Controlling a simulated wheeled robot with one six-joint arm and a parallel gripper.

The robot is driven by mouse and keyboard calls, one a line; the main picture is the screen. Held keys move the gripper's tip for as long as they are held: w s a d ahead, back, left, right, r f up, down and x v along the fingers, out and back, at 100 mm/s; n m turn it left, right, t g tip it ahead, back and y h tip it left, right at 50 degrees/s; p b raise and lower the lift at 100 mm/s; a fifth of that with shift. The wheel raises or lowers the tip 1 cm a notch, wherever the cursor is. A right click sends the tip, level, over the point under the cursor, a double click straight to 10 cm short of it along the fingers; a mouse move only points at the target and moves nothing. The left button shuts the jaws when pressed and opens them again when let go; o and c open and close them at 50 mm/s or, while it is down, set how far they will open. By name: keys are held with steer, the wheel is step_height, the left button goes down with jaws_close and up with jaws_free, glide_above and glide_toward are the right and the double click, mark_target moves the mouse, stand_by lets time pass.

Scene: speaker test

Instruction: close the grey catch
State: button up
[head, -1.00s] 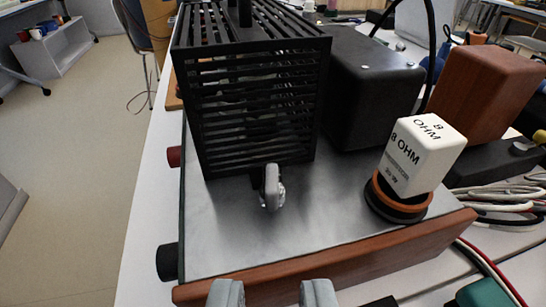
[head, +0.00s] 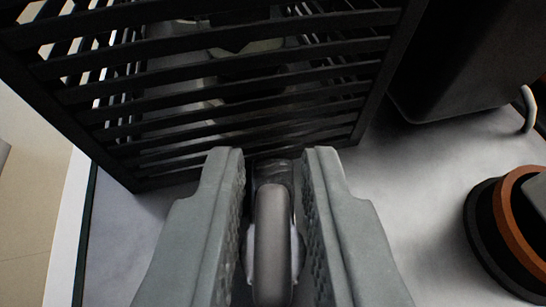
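The grey catch (head: 272,240) stands at the foot of the black slatted cage (head: 240,75), at its front lower edge. My gripper (head: 274,165) is close up to it, with one finger on each side of the catch. The fingers are apart, and a narrow dark gap shows between the catch and each finger. The catch's lever points toward the camera. The joint where it meets the cage is dark and partly hidden.
A black and copper-ringed base (head: 508,235) stands at the right. A black box (head: 470,50) is at the upper right.

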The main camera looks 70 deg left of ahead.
steer(key=shift+c, duration=0.5)
jaws_close()
steer(key=shift+n+g, duration=1.5)
steer(key=shift+g, duration=0.3)
steer(key=shift+o, duration=0.5)
jaws_free()
